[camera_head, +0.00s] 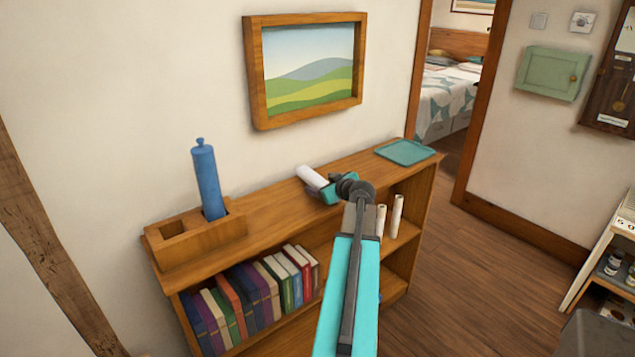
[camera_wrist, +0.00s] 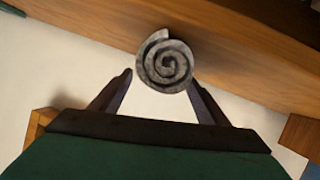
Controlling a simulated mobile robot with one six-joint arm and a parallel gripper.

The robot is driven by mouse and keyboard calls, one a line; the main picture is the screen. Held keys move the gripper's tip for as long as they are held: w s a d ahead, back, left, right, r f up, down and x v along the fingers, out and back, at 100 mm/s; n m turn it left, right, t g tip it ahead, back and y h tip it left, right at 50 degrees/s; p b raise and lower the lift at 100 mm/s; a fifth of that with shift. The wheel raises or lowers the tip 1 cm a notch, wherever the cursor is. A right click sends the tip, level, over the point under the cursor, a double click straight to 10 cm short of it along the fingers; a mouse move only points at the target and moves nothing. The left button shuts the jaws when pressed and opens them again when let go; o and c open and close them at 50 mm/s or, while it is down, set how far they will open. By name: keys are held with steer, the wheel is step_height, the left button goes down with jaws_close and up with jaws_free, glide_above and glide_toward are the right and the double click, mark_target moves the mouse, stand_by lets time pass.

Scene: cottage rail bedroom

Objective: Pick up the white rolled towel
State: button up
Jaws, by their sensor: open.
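The white rolled towel (camera_head: 311,176) is above the shelf top, near the wall, partly hidden by my gripper (camera_head: 326,188). In the wrist view its grey-looking spiral end (camera_wrist: 165,66) faces the camera, between the two dark fingers of my gripper (camera_wrist: 161,78). The fingers are apart, one on each side of the roll. I cannot tell whether they touch it, or whether the roll rests on the shelf.
The wooden shelf (camera_head: 272,216) holds a blue roll (camera_head: 208,182) in a wooden holder (camera_head: 182,248) at left and a teal tray (camera_head: 405,152) at right. Books (camera_head: 250,295) and two pale upright rolls (camera_head: 397,216) are below. A framed picture (camera_head: 308,75) hangs above.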

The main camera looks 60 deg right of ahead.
mark_target(313, 173)
steer(key=shift+p+x, duration=0.4)
steer(key=shift+x, duration=1)
steer(key=c, duration=1.2)
steer(key=shift+r, duration=0.25)
steer(key=shift+r+b, duration=0.85)
steer(key=shift+r, duration=0.6)
steer(key=s+a+b, duration=0.2)
steer(key=s+a, duration=0.1)
steer(key=s, duration=0.4)
steer(key=s+a+r+b, duration=0.1)
steer(key=s+a+b, duration=0.2)
steer(key=s, duration=0.4)
steer(key=shift+s+a+r, duration=0.25)
steer(key=shift+s+r, duration=0.1)
